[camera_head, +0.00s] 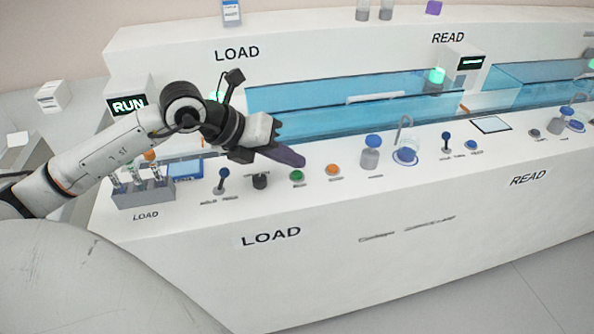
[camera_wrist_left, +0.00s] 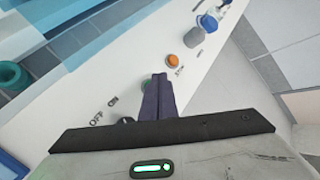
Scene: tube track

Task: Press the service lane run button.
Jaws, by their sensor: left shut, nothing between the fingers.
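No label that I can read says service lane. On the LOAD panel, a green button (camera_head: 297,176) sits beside an orange button (camera_head: 335,171). The orange button also shows in the left wrist view (camera_wrist_left: 173,60), where the green one (camera_wrist_left: 147,84) is mostly hidden behind my fingers. My left gripper (camera_head: 300,160) is shut and empty, its dark fingertips just above and behind the green button in the head view. I cannot tell whether they touch it. The fingertips also show in the left wrist view (camera_wrist_left: 160,77). My right gripper is out of view.
A tube rack (camera_head: 143,193) is farther left. A blue-capped bottle (camera_head: 371,152) stands to the right. A lit RUN display (camera_head: 128,105) and a clear blue barrier (camera_head: 330,105) are behind.

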